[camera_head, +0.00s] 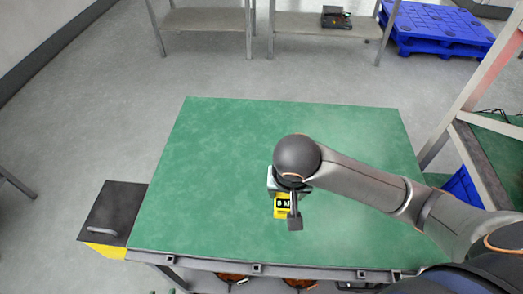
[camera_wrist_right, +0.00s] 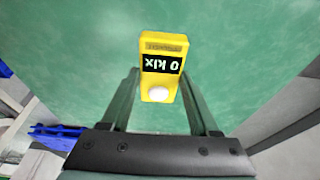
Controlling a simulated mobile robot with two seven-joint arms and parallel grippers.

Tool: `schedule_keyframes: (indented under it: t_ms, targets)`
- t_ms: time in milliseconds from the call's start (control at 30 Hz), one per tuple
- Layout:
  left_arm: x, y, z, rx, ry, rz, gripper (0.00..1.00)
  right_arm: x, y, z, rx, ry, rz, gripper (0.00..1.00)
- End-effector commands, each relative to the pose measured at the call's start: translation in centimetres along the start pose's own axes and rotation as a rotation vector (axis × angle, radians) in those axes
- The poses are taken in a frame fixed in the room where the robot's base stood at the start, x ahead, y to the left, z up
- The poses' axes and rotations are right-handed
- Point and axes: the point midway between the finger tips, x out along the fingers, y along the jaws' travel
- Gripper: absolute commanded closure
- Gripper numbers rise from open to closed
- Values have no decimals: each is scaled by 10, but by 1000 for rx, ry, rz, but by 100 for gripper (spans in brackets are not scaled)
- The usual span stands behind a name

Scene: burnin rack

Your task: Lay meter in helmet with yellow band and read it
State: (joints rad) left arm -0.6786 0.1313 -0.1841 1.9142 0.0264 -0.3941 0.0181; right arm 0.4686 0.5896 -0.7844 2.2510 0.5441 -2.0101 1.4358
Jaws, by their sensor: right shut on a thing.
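The yellow meter (camera_head: 281,209) is in my right gripper (camera_head: 287,212), above the front middle of the green table (camera_head: 215,150). In the right wrist view the meter (camera_wrist_right: 163,45) sits between the two fingers of the right gripper (camera_wrist_right: 160,80). Its black display reads "0 klx", upside down in that view, and a white dome shows at its near end. My left gripper is not in view. No helmet with a yellow band can be made out.
The table top is otherwise bare. Orange-brown things (camera_head: 232,279) show partly below its front edge. A black box with a yellow lower part (camera_head: 110,212) stands left. A grey shelf (camera_head: 205,19) and blue pallet (camera_head: 437,27) are behind. A rack frame (camera_head: 463,105) rises right.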

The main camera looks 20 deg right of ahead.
Motion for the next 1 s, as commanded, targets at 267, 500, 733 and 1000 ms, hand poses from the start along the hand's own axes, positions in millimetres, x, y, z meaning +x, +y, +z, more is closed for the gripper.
schedule_keyframes:
  t_ms: [267, 500, 733, 1000]
  targets:
    - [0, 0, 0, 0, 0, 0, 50, -17, 1, -16, -98, 4, -28, 100]
    - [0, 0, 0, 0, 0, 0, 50, -58, 4, -44, -349, 4, -97, 100]
    - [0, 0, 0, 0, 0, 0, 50, -71, 6, -49, -436, 1, -121, 100]
    - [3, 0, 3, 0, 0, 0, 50, -62, 5, -44, -388, -7, -106, 100]
